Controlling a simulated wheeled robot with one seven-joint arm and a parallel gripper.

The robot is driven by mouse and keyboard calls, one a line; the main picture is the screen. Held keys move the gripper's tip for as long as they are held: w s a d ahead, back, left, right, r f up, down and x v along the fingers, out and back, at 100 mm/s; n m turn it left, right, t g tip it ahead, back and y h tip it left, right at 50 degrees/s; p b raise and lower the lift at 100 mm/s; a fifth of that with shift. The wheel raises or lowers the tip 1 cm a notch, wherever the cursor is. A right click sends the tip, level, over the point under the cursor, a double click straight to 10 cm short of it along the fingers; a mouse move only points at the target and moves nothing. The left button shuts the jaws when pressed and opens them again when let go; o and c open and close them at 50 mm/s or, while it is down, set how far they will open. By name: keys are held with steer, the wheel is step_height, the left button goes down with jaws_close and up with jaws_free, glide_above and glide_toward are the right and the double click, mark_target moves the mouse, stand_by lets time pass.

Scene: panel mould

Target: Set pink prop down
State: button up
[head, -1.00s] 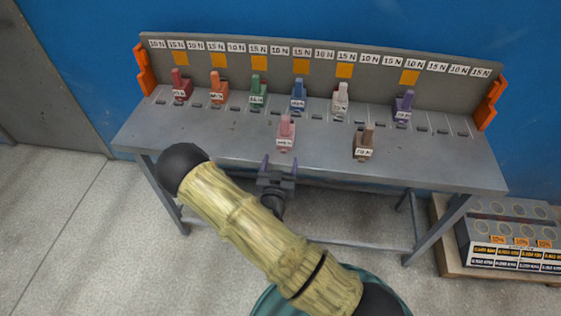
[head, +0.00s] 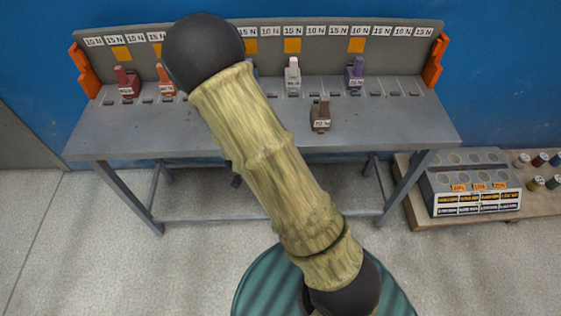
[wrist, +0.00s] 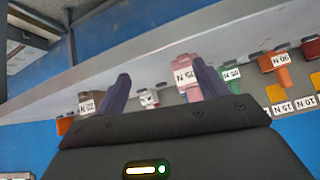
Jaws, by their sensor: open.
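The pink prop (wrist: 185,72) shows in the wrist view, just beyond my gripper's fingers and nearer the right one. It bears a white label and appears to stand on the grey bench, apart from the fingers. In the head view my arm hides it. In the head view my gripper is nearly all hidden behind my arm.
The grey bench (head: 110,132) has a back panel with labels and orange squares. Red (head: 126,84), orange (head: 165,80), white (head: 292,76) and purple (head: 355,76) props stand along its back. A brown prop (head: 320,115) stands nearer the front. A grey box (head: 470,185) sits at right.

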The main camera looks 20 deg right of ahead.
steer(key=s+d+r+n+g+y, duration=0.3)
steer(key=s+r+n+g, duration=0.2)
steer(key=s+r, duration=0.8)
steer(key=s, duration=0.4)
steer(key=shift+n+g, duration=0.3)
steer(key=shift+g, duration=0.1)
